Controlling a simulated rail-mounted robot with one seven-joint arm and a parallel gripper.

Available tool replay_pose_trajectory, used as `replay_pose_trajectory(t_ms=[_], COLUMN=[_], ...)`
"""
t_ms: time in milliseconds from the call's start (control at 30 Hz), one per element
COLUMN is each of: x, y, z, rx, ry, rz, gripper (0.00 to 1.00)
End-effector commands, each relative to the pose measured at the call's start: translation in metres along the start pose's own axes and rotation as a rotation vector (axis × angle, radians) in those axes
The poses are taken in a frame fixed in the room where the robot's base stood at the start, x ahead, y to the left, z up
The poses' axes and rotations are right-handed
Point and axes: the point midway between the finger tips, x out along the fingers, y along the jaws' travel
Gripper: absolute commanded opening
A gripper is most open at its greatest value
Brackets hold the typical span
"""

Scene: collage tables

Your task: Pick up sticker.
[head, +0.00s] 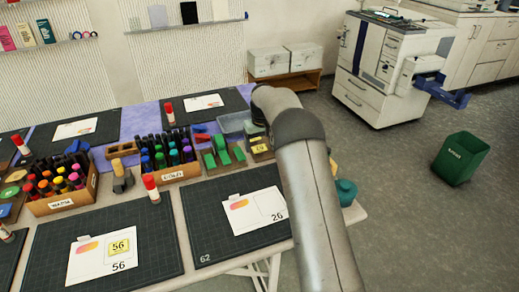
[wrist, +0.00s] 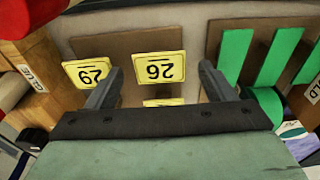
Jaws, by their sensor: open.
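My gripper (wrist: 161,74) is open and empty in the wrist view, with one finger on each side of a yellow sticker (wrist: 158,68). That sticker has black digits that appear upside down, perhaps 26. A second yellow sticker (wrist: 88,73) lies tilted by the left finger, its digits also inverted. A third yellow piece (wrist: 163,102) is partly hidden by the gripper body. The stickers are by a brown holder (wrist: 125,42). In the head view, yellow stickers (head: 260,145) show beside my arm, which hides the gripper. A white card marked 26 (head: 254,211) lies on a dark mat.
Green strips (wrist: 268,60) stand close right of the gripper. A red-capped glue stick (wrist: 30,12) and a wooden box (wrist: 58,95) are at the left. In the head view, a card marked 56 (head: 105,257) bears a yellow sticker, and marker boxes (head: 68,200) stand behind it.

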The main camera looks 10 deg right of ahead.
Motion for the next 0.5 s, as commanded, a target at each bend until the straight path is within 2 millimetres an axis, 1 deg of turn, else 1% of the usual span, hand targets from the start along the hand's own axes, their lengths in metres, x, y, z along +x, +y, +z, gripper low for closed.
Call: replay_pose_trajectory(t_ms=[500], x=[0.0047], y=[0.0001], z=[0.0008], rx=[0.0], ry=[-0.001], rz=[0.0], gripper=[0.76])
